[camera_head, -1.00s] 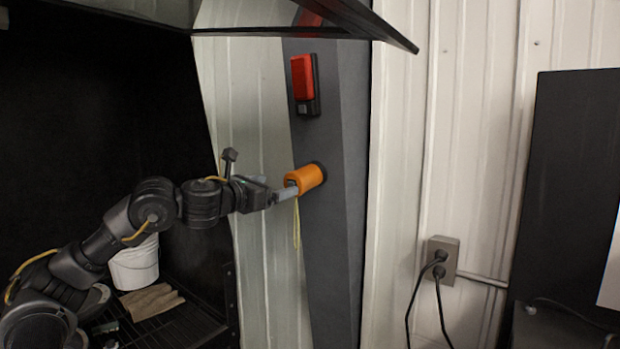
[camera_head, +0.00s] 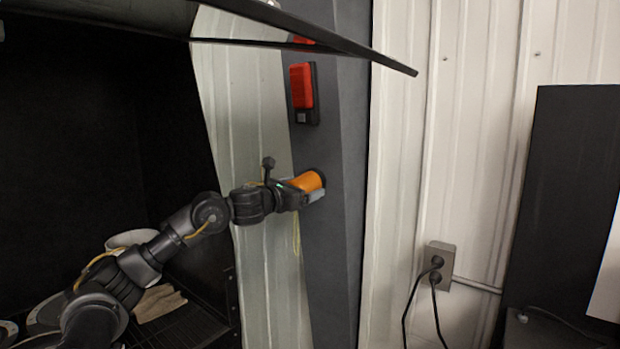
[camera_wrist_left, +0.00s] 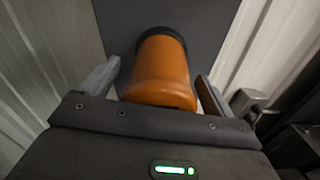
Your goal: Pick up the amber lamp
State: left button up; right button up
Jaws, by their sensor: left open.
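The amber lamp (camera_head: 308,181) is an orange cylinder on the dark grey post (camera_head: 335,240), with a cord loop hanging below it. It fills the middle of the left wrist view (camera_wrist_left: 162,75), its dark round base against the post. My left gripper (camera_head: 312,192) is at the lamp. In the left wrist view its open fingers (camera_wrist_left: 160,88) stand one on each side of the lamp, with a visible gap at the left finger. The right gripper is not in view.
A red device (camera_head: 302,86) is mounted on the post above the lamp. A dark panel edge (camera_head: 320,40) juts across the top. A grey outlet box (camera_head: 440,262) with black cables is on the white corrugated wall to the right. A white bucket (camera_head: 130,238) and cloth (camera_head: 160,302) lie at lower left.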

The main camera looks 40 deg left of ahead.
pick_arm(q)
jog(key=shift+s, duration=0.1)
jog(key=shift+c, duration=0.2)
jog(key=c, duration=1.2)
jog(key=shift+c, duration=1.1)
jog(key=shift+r, duration=0.2)
jog(key=shift+s+r+b, duration=0.15)
jog(key=shift+b, duration=0.2)
jog(key=s+r+b, duration=0.2)
jog(key=s+r, duration=0.1)
jog(key=s, duration=0.6)
jog(key=s+r+b, duration=0.1)
jog(key=s+r, duration=0.2)
jog(key=s, duration=0.6)
jog(key=shift+s+d+r+b, duration=0.3)
jog(key=shift+d+b, duration=0.05)
